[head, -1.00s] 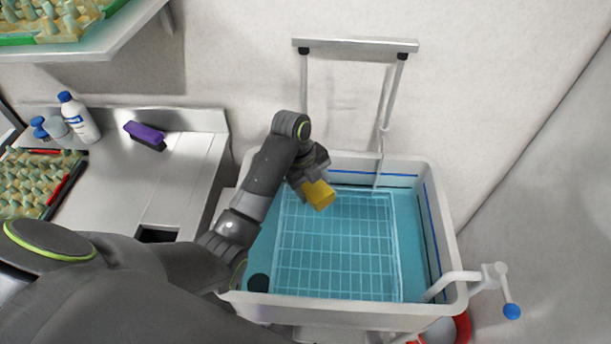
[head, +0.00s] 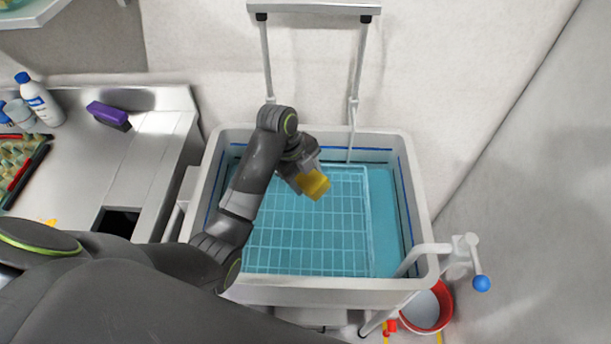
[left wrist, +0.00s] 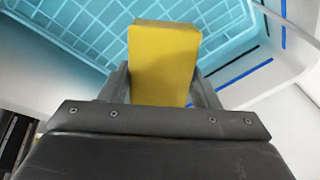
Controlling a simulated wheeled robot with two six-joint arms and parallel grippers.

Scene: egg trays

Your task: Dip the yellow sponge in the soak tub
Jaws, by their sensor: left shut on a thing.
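The yellow sponge (head: 314,185) is held in my left gripper (head: 306,180), over the soak tub. In the left wrist view the sponge (left wrist: 163,58) stands out between the two fingers of the left gripper (left wrist: 160,88). The soak tub (head: 419,190) is a white basin with blue lines on its inner wall and blue liquid inside. I cannot tell the exact height of the sponge above the liquid. My right gripper is not in view.
A steel counter (head: 140,165) on the left holds a purple-topped brush (head: 108,114) and a white bottle (head: 38,98). A frame with a bar (head: 314,8) rises behind the tub. A blue-knobbed crank (head: 480,283) and a red bucket (head: 441,309) are at the right.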

